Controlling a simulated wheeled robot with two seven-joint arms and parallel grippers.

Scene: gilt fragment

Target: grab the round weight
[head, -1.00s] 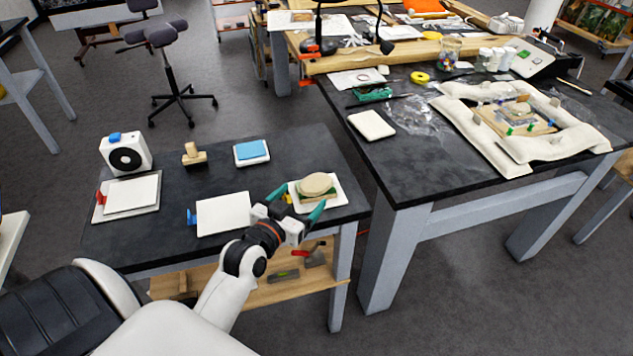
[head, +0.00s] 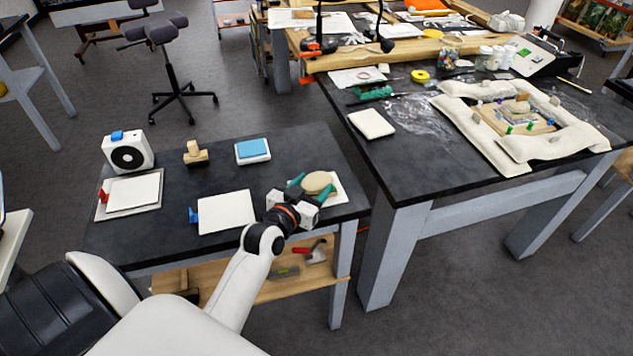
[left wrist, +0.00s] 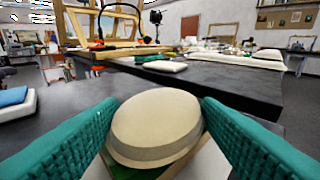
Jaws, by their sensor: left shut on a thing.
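The round weight (head: 317,182) is a beige, thick disc at the right end of the small dark table. It also shows large in the left wrist view (left wrist: 155,125), between two teal ribbed fingers. My left gripper (head: 313,187) is shut on the weight, with one finger at each side of it. The weight sits over a white tray (head: 339,190), and a bit of green shows under it in the left wrist view. I cannot tell whether the weight is lifted. My right gripper is not in view.
The small table (head: 225,168) also holds a white fan-like box (head: 127,152), a wooden block stamp (head: 195,154), a blue pad (head: 253,149) and white boards (head: 226,211). A larger dark bench (head: 410,165) stands close to the right, with a padded frame on it.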

